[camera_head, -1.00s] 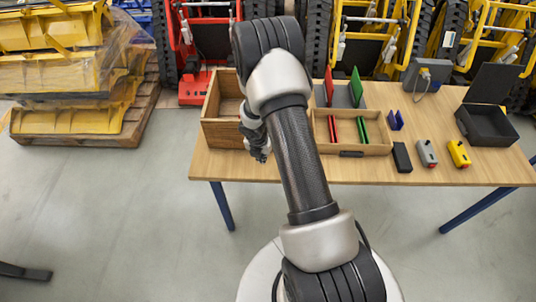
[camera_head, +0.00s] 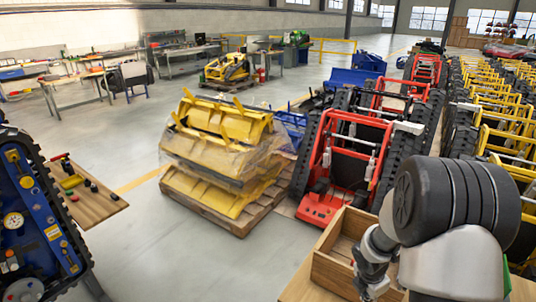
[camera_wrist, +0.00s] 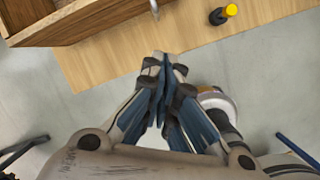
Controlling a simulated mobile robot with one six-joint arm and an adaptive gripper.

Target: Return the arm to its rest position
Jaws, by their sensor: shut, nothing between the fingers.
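My gripper (camera_wrist: 166,68) shows in the wrist view with its fingers together and nothing between them. It is above the front edge of the wooden table (camera_wrist: 110,62). In the head view my arm is at the lower right, with my gripper (camera_head: 372,288) pointing down beside the open wooden box (camera_head: 335,270). The fingertips are partly cut off by the frame there. The box also shows at the upper left of the wrist view (camera_wrist: 75,22).
A pallet (camera_head: 225,212) of yellow parts stands beyond the table, with a red tracked carrier (camera_head: 345,165) right of it. A blue tracked machine (camera_head: 40,225) is at the left. Open grey floor (camera_head: 190,265) lies between. A black and yellow item (camera_wrist: 223,14) is on the table.

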